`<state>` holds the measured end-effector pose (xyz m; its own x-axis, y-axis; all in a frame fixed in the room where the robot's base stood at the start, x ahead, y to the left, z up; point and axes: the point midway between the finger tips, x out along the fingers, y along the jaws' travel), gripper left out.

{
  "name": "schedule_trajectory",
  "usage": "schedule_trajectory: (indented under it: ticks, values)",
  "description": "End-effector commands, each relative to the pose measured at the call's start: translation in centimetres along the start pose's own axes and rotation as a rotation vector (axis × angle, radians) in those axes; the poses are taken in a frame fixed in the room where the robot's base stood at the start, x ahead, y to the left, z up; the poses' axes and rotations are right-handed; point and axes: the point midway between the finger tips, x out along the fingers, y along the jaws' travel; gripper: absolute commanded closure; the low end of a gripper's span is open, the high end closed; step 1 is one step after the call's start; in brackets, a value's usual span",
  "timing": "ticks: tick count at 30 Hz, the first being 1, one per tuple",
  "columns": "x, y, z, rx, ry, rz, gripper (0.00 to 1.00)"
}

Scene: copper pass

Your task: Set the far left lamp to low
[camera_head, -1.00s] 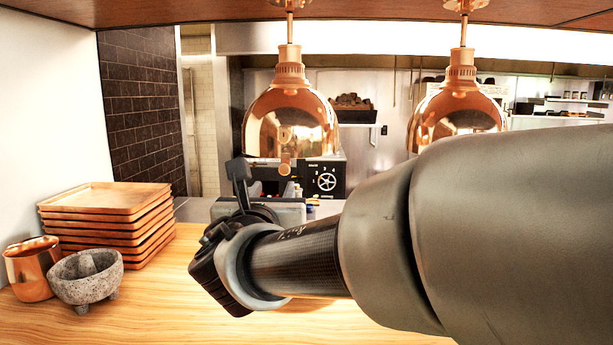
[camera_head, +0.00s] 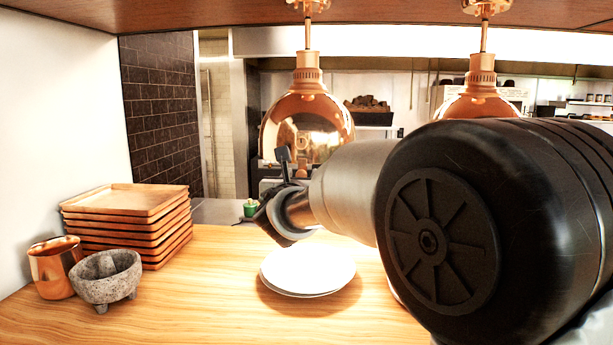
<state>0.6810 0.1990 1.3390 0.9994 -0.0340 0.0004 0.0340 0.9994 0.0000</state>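Two copper dome lamps hang from the shelf above the counter. The left lamp (camera_head: 306,112) hangs by a thin rod, left of the picture's middle. The right lamp (camera_head: 478,92) is partly hidden behind my arm. My gripper (camera_head: 283,160) is in front of the lower part of the left lamp, with a dark finger pointing up near its rim. I cannot tell whether it touches the lamp. The lamp's lower edge is partly hidden by my gripper and arm. The gripper's opening is too small and turned away to read.
White plates (camera_head: 307,272) lie on the wooden counter (camera_head: 200,310) under the left lamp. Stacked wooden trays (camera_head: 128,225), a copper mug (camera_head: 54,268) and a stone mortar (camera_head: 106,278) stand at left. A small green item (camera_head: 250,208) sits near the counter's far edge. The front middle is clear.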

Motion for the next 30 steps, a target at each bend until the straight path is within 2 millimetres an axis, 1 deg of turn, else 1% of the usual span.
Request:
schedule_trajectory:
  ticks: [6,7,11,12,14,20,23,26,30]
  values:
    - [0.1,0.0,0.0,0.0,0.0,0.0,0.61]
    - [0.1,0.0,0.0,0.0,0.0,0.0,0.63]
    - [0.0,0.0,0.0,0.0,0.0,0.0,0.85]
    - [0.0,0.0,0.0,0.0,0.0,0.0,0.92]
    - [0.0,0.0,0.0,0.0,0.0,0.0,1.0]
    - [0.0,0.0,-0.2,0.0,0.001,0.0,1.0]
    - [0.0,0.0,-0.9,0.0,0.001,0.0,1.0]
    - [0.0,0.0,-2.4,0.0,0.003,0.0,1.0]
    - [0.0,0.0,-5.4,-0.001,0.008,0.0,1.0]
